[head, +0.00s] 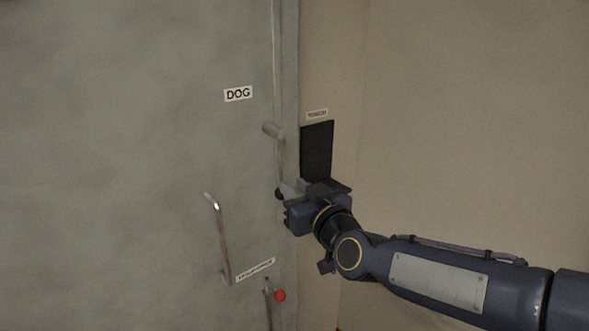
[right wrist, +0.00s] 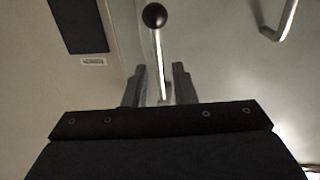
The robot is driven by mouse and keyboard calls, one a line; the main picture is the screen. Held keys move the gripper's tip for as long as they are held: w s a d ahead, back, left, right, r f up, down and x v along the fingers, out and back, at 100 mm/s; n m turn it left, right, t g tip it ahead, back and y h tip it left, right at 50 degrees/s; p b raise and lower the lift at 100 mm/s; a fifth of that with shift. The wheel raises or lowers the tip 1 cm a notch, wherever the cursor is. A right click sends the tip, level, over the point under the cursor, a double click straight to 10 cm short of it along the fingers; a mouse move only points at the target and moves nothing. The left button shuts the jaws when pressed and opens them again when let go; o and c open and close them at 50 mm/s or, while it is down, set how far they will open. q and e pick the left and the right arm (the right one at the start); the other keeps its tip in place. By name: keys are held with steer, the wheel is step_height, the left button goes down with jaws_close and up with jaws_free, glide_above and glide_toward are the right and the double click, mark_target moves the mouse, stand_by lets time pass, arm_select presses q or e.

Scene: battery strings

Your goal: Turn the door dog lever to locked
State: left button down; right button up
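The dog lever (head: 278,155) is a pale metal bar on the grey-green door, below and right of the DOG label (head: 238,94). It hangs down from its upper end to a dark round knob (head: 280,193). In the right wrist view the lever's rod (right wrist: 158,55) and black knob (right wrist: 154,15) show clearly. My right gripper (head: 284,190) is at the lever's knob end. In the wrist view its two fingers (right wrist: 159,70) stand apart, one on each side of the rod, with a visible gap to both. My left gripper is not in view.
A bent door handle (head: 221,240) is left of my right gripper. A red knob (head: 280,296) and a small rod are below. A dark panel (head: 317,150) under a small label is on the beige wall, close behind the gripper. Bare wall lies to the right.

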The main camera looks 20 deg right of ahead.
mark_target(282, 174)
steer(key=w, duration=0.5)
steer(key=w+a, duration=0.1)
steer(key=w, duration=0.1)
steer(key=shift+w+r, duration=0.1)
steer(key=shift+w, duration=0.2)
steer(key=shift+c, duration=0.3)
jaws_close()
